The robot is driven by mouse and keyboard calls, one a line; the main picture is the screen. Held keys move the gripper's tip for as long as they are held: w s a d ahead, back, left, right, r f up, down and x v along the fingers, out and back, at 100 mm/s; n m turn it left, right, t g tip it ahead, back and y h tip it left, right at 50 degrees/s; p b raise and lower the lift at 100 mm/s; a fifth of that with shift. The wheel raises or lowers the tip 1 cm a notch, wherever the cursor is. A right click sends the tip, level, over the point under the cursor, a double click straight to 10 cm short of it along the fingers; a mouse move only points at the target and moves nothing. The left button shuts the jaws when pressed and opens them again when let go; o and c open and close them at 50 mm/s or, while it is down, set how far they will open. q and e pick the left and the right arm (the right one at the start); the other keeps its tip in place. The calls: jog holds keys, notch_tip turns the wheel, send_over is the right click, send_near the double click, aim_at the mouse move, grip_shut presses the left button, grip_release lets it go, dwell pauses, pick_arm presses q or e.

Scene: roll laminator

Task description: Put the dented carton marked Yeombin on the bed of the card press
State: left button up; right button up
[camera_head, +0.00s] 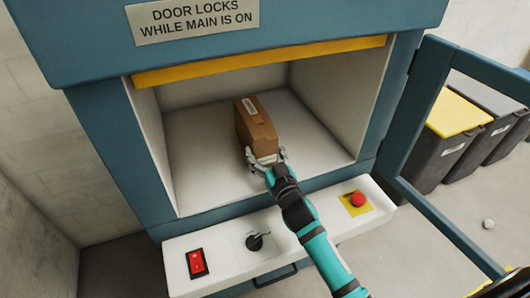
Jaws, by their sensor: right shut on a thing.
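A brown carton (256,124) with a tape strip and labels is inside the open chamber of the blue machine, over its pale bed (195,165). My right gripper (265,160) is shut on the near end of the carton. The carton seems upright; I cannot tell whether its base touches the bed. The lettering on its labels is too small to read, and I cannot make out a dent. My left gripper is not in view.
The blue-framed door (398,140) stands open at the right. Below the chamber, a pale panel carries a red rocker switch (197,263), a black knob (254,241) and a red button (358,199). Dark bins (450,150) stand beyond the door. A yellow strip (260,60) edges the chamber top.

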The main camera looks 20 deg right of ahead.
jog(key=shift+f, duration=0.25)
jog(key=o, duration=1.3)
jog(key=shift+s, duration=0.1)
